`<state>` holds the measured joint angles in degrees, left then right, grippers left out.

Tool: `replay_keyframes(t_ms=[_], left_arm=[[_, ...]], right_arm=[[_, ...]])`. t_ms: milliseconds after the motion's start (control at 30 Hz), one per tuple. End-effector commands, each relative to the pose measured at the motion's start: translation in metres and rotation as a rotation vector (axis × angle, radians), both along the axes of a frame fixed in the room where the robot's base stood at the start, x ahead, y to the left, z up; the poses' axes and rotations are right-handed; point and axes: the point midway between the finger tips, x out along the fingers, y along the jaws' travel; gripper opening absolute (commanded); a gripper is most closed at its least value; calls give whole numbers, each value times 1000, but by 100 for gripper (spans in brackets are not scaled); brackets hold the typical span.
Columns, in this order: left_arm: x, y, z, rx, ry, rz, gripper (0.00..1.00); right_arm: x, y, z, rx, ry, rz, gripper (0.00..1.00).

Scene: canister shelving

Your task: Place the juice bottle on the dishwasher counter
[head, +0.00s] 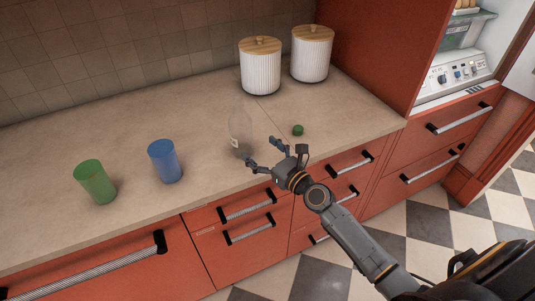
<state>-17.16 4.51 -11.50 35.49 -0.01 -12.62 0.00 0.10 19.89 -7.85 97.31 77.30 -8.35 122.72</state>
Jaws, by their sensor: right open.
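A clear, see-through bottle (240,128) stands upright on the counter (220,95), and I take it to be the juice bottle. It has a small pale label, and its contents are hard to make out. My right gripper (262,152) is open just to the right of the bottle's lower part, with its fingers spread toward it. I cannot tell whether a finger touches the bottle. My left gripper is not in view.
A blue cup (165,162) and a green cup (96,182) stand left of the bottle. A small green round object (297,130) lies to its right. Two white ribbed canisters (260,70) (312,56) with wooden lids stand behind. Drawer handles (248,208) stick out along the red front.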

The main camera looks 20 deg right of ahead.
Motion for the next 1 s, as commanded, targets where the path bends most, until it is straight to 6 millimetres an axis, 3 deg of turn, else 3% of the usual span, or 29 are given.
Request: replay_keyframes(t_ms=[200,667,767,833,1000], left_arm=[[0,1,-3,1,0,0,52],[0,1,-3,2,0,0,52],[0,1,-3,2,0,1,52],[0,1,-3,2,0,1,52],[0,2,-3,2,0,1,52]], right_arm=[[-26,-8,-1,1,0,0,83],[-32,-5,-1,-27,-2,12,83],[-44,13,-6,-159,-15,69,83],[-60,34,-15,-341,-36,147,83],[-124,87,-50,-991,-148,437,83]])
